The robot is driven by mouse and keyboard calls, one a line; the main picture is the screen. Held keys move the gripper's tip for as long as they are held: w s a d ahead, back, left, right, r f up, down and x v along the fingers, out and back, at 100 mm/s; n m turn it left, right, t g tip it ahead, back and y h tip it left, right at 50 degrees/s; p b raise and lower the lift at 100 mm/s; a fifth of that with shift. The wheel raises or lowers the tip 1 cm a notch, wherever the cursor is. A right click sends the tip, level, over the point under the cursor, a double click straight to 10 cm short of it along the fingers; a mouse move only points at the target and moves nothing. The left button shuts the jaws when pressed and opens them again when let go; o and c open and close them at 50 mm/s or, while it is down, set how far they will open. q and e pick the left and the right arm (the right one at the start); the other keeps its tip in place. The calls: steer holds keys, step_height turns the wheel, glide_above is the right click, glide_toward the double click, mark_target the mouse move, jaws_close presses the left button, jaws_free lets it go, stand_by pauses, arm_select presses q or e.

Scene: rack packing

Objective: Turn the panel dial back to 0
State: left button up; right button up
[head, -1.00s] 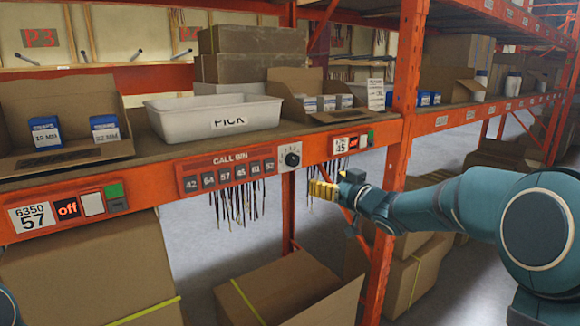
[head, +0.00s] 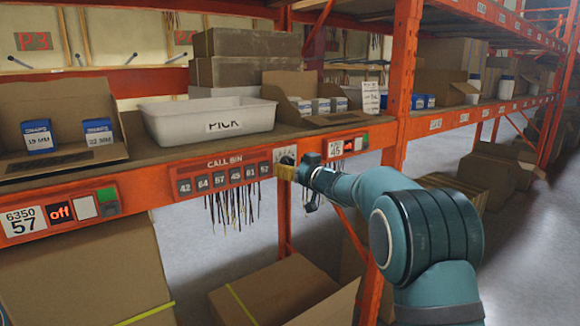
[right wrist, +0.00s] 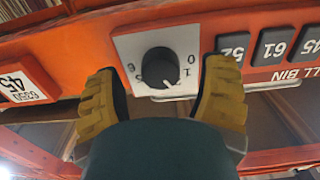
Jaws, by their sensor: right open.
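The panel dial is a black round knob (right wrist: 160,68) on a white plate (right wrist: 182,38), upside down in the right wrist view. Digits ring the knob, with 0 and 1 at its right. A small pale mark shows at its lower edge, away from the 0; the exact digit is unclear. My right gripper (right wrist: 163,76) has yellow fingers, open, one on each side of the knob with gaps. In the head view my right gripper (head: 287,171) is at the plate (head: 285,154) and hides the knob. My left gripper is out of view.
The red call bin panel (head: 224,164) with several number buttons is left of the dial on the orange shelf beam. A white PICK bin (head: 208,122) stands above. A 45 label panel (head: 345,147) and an orange post (head: 401,85) are to the right.

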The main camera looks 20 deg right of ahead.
steer(key=shift+w+a, duration=0.2)
steer(key=shift+w, duration=0.25)
jaws_close()
steer(key=shift+n, duration=0.4)
stand_by(0.3)
steer(key=shift+n, duration=0.9)
steer(key=n, duration=0.2)
steer(key=shift+d+n, duration=0.1)
steer(key=shift+n, duration=0.3)
steer(key=n+b, duration=0.1)
steer(key=n, duration=0.2)
steer(key=shift+n+b, duration=0.35)
steer(key=shift+n, duration=1.35)
steer(key=shift+r, duration=0.1)
